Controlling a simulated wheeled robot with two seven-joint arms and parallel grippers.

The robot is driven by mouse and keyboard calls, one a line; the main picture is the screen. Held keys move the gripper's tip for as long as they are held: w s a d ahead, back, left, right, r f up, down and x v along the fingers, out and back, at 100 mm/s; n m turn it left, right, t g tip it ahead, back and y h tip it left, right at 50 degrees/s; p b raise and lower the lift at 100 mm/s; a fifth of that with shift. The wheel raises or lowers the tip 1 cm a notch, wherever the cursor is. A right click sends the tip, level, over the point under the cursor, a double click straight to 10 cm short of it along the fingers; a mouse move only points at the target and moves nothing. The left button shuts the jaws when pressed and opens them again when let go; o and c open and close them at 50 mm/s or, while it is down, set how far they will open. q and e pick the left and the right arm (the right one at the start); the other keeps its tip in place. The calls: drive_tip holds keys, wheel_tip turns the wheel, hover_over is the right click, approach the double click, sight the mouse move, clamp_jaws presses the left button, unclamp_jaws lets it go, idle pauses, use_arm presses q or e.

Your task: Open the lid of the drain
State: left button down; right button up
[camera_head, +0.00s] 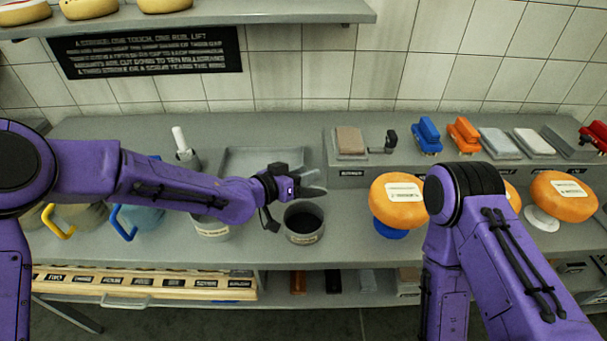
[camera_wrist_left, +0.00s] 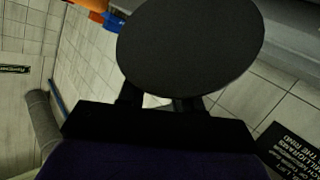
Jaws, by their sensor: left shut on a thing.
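My left gripper (camera_head: 300,184) is shut on a round dark lid (camera_wrist_left: 190,48), which fills the upper middle of the left wrist view between the two fingers. In the head view the lid (camera_head: 313,191) shows as a thin grey shape at the gripper's tip, seen nearly edge-on. Just below it in the picture stands a grey, labelled round drain pot (camera_head: 304,239) on the counter. Its top is open and its inside is dark. The lid is apart from the pot's rim, up and behind it. My right gripper does not show; only my right arm is visible.
A second grey pot (camera_head: 211,232) stands left, partly behind my left arm. A shallow grey tray (camera_head: 250,160) lies behind. Orange cheese wheels (camera_head: 397,205) stand right, near my right arm. A raised shelf (camera_head: 365,178) holds several brushes and blocks. Blue and grey jugs (camera_head: 146,219) are left.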

use_arm(q)
drive_tip(key=shift+s+a+f, duration=0.15)
drive_tip(key=shift+f, duration=0.4)
drive_tip(key=c, duration=1.1)
unclamp_jaws()
drive_tip(key=o, duration=0.3)
drive_tip(key=shift+w, duration=0.4)
drive_tip(key=shift+r, duration=0.15)
